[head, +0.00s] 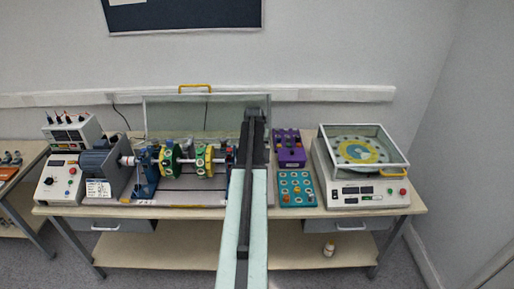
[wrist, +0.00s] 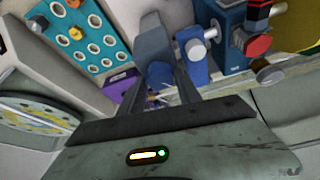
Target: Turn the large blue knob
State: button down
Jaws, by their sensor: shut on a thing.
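My gripper (wrist: 160,70) reaches away from the wrist, its two dark fingers close together. It is shut on a blue rounded part, which I take to be the large blue knob (wrist: 160,76), seen between the fingers. The contact itself is partly hidden by the fingers. In the head view my arm runs straight out over the bench and hides the knob and most of the gripper (head: 256,116).
The shaft rig with green and yellow discs (head: 205,160) stands left of my arm. A teal panel (head: 296,188) and a purple box (head: 289,148) sit close on the right. Beyond them is a clear-covered machine (head: 362,192). The bench (head: 180,212) has little bare space.

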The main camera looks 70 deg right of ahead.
jog(key=shift+n+t+y, duration=0.3)
jog(key=shift+n+t, duration=0.5)
jog(key=shift+n, duration=1.5)
jog(key=c, duration=0.8)
grip_release()
jog(key=shift+w, duration=0.1)
jog(key=shift+c, duration=0.2)
jog(key=shift+r, duration=0.1)
jog(key=p+v, duration=0.7)
jog(key=shift+s+r, duration=0.25)
jog(key=shift+r, duration=0.05)
